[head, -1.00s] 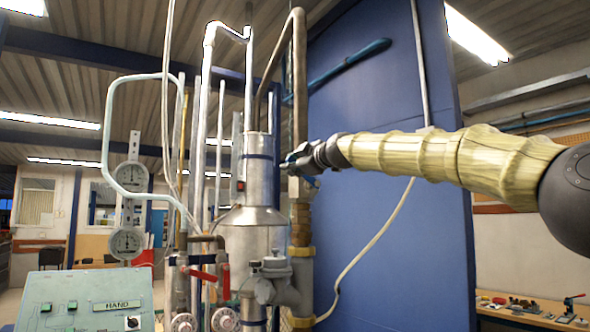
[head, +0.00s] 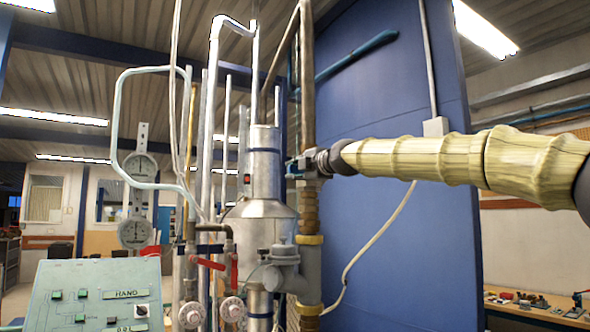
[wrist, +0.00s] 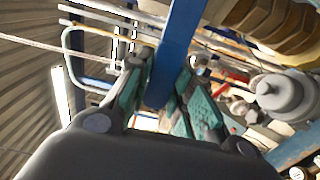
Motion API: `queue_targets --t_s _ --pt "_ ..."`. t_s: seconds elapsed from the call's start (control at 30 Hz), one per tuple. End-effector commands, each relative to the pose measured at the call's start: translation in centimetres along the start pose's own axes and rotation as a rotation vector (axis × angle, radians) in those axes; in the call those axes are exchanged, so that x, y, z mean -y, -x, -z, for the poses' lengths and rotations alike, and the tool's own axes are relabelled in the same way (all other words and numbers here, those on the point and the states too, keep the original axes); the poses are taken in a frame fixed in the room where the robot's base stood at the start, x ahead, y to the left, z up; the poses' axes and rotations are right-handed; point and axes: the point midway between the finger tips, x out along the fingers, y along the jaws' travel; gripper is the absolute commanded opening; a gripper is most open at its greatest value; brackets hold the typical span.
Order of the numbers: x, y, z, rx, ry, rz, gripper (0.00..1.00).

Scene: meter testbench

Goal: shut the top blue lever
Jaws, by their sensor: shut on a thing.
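A blue lever (wrist: 178,50) runs as a flat bar between the fingers in the wrist view. My gripper (wrist: 158,100) is shut on it, with green-padded fingers on both sides. In the head view my gripper (head: 303,166) is small and reaches the upright brass-coloured pipe, right of the silver cylinder. The lever's pivot and its exact angle to the pipe are hard to make out there.
The silver cylinder (head: 262,180) stands just left of my gripper. A grey meter fitting (head: 284,270) and red levers (head: 208,263) are below. A large blue panel (head: 390,220) stands behind my arm, with a long blue bar (head: 358,55) high across it.

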Motion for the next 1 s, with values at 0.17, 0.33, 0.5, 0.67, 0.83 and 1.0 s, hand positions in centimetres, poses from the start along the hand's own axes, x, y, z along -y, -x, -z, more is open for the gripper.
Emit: queue_targets --t_s 0.17,0.33,0.5,0.67,0.83,1.0 --pt "0.27 -0.03 -0.06 0.001 0.014 0.003 0.00" --pt "0.35 -0.05 -0.05 0.000 0.014 0.005 0.00" --pt "0.40 -0.08 -0.03 0.000 0.013 0.005 0.39" --pt "0.31 -0.08 0.01 0.000 0.011 0.004 0.45" --pt "0.23 -0.05 0.03 0.000 0.010 0.003 0.45" --pt "0.16 0.72 0.01 0.000 0.010 0.003 0.45"
